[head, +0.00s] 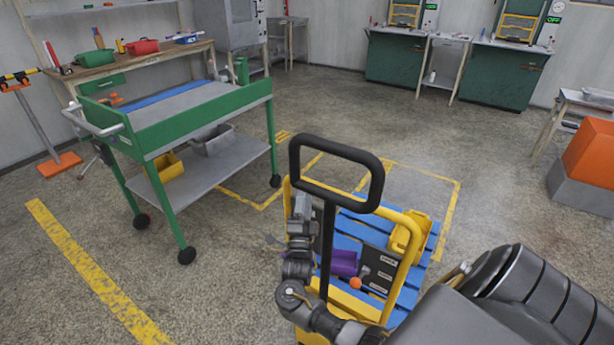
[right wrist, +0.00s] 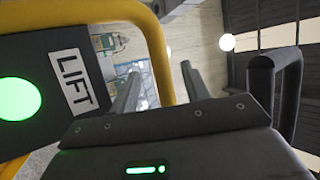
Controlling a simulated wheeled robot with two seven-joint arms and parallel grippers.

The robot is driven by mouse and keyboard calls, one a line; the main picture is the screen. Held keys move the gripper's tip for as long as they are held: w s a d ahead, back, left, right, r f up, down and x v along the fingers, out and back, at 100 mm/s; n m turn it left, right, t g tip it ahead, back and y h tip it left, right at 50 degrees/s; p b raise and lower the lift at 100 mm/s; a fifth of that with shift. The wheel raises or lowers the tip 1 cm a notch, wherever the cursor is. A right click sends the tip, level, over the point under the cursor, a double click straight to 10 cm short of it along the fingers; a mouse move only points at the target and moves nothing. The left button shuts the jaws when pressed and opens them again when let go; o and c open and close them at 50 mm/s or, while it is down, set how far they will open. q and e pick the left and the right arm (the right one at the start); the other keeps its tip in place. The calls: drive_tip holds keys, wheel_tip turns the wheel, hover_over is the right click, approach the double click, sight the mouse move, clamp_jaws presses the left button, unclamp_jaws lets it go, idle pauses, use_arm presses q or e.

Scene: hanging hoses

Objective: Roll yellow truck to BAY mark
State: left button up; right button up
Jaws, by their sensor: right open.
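The yellow truck (head: 413,232) stands in front of me, with a black loop handle (head: 335,150) on a post. A blue pallet (head: 350,222) with a yellow bin (head: 408,235) and a purple piece (head: 343,263) is beyond its frame. A yellow floor outline (head: 457,200) lies ahead around the pallet's far end; no BAY lettering is readable. My right gripper (head: 301,202) is open beside the handle post, inside the left of the frame. My left gripper is not in view.
A green cart (head: 205,118) with grey and yellow bins stands to the left. An orange block (head: 590,152) on a grey base is at the right. The floor beyond the truck is open up to green cabinets (head: 402,58). A LIFT panel (right wrist: 68,80) is close to my right wrist.

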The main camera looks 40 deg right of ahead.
drive_tip(key=p+x, duration=0.1)
drive_tip(key=x, duration=0.5)
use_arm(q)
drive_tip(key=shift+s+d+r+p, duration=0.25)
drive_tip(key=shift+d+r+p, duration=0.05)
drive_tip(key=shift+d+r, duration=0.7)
use_arm(e)
drive_tip(key=shift+x, duration=0.8)
